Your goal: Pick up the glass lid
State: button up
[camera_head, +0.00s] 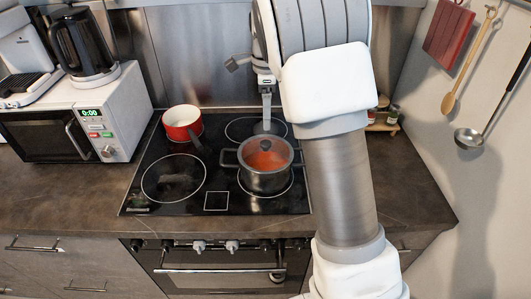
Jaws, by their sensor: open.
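The glass lid (277,158) sits on a dark grey two-handled pot (265,181) on the front right of the black cooktop. The lid is clear with a dark knob in the middle, and red-orange contents show through it. My gripper (267,126) is above and just behind the lid, pointing down over the back right burner. It is open and empty, apart from the knob as far as I can tell. Its fingers overlap in this view, so the gap between them is hard to see.
A red pot (182,122) with a dark handle stands on the back left burner. The front left burner (173,178) is empty. A white microwave (75,112) with a coffee machine and black kettle (81,43) is at left. Small jars (393,114) stand right, behind my arm.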

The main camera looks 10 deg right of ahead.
aim_at(266, 142)
notch_tip(266, 142, down, 10)
jog(key=shift+w+a+r, duration=0.1)
jog(key=shift+w+r, duration=0.05)
grip_shut()
dwell(0.6)
jog(key=shift+r, duration=0.1)
dwell(1.0)
